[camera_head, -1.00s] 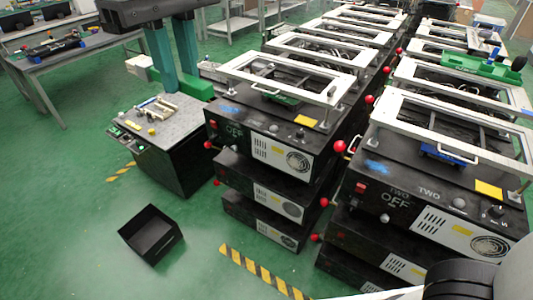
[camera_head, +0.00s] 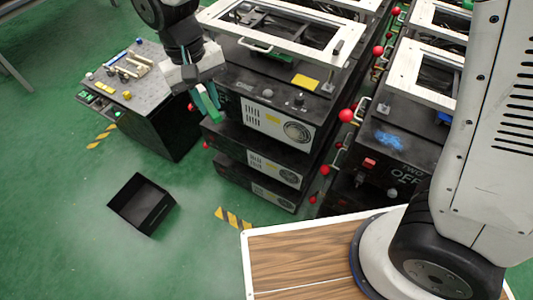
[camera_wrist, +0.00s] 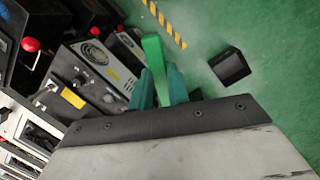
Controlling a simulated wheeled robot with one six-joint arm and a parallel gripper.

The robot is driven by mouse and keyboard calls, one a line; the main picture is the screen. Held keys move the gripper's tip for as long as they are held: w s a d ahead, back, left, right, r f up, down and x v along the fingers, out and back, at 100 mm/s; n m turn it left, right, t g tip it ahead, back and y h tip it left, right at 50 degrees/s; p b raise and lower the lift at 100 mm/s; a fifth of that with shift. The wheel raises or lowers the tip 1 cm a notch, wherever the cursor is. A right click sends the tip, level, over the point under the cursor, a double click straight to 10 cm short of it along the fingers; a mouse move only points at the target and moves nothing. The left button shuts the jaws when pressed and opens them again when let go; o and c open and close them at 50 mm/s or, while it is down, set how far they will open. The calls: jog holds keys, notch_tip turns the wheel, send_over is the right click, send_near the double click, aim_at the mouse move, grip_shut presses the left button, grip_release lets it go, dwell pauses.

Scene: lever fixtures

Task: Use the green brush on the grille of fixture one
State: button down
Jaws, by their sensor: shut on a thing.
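The green brush (camera_head: 207,103) is held in my gripper (camera_head: 206,96), in front of the left end of the front fixture in the left row. I take this as fixture one (camera_head: 240,85); its number is not readable. Its white front panel has a slotted grille (camera_head: 252,113) and a round fan grille (camera_head: 297,131). The brush appears apart from the slots, to their left. In the wrist view, the brush (camera_wrist: 155,62) stands between the teal fingers of my gripper (camera_wrist: 158,88), and the fan grille (camera_wrist: 95,53) shows to its left. The brush's bristles cannot be made out.
Fixture two (camera_head: 385,165) stands to the right, with red-knobbed levers such as this one (camera_head: 346,115) between the rows. A tool cart (camera_head: 130,75) stands at the left. An open black bin (camera_head: 142,205) sits on the green floor, with clear floor around it.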

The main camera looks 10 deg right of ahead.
jog(key=s+d+f+m+g, duration=0.1)
jog(key=s+d+f+m, duration=0.15)
jog(key=d+f, duration=0.65)
jog(key=s+d+f+m+g, duration=0.1)
jog(key=d+f+m, duration=0.2)
jog(key=f, duration=1.3)
jog(key=w+d, duration=0.3)
jog(key=w, duration=0.2)
jog(key=shift+d+r, duration=0.25)
jog(key=shift+d, duration=0.15)
jog(key=shift+w+d, duration=0.3)
jog(key=shift+w, duration=0.15)
jog(key=shift+s, duration=0.1)
jog(key=shift+s+d, duration=3.05)
jog(key=shift+d, duration=0.9)
jog(key=shift+w+a+r, duration=0.75)
jog(key=shift+w+a, duration=2.45)
jog(key=shift+a, duration=0.7)
jog(key=s+d+r, duration=0.1)
jog(key=s+d, duration=0.3)
jog(key=d, duration=0.1)
jog(key=shift+s+d+r, duration=0.15)
jog(key=shift+d+r, duration=0.05)
jog(key=shift+r, duration=0.1)
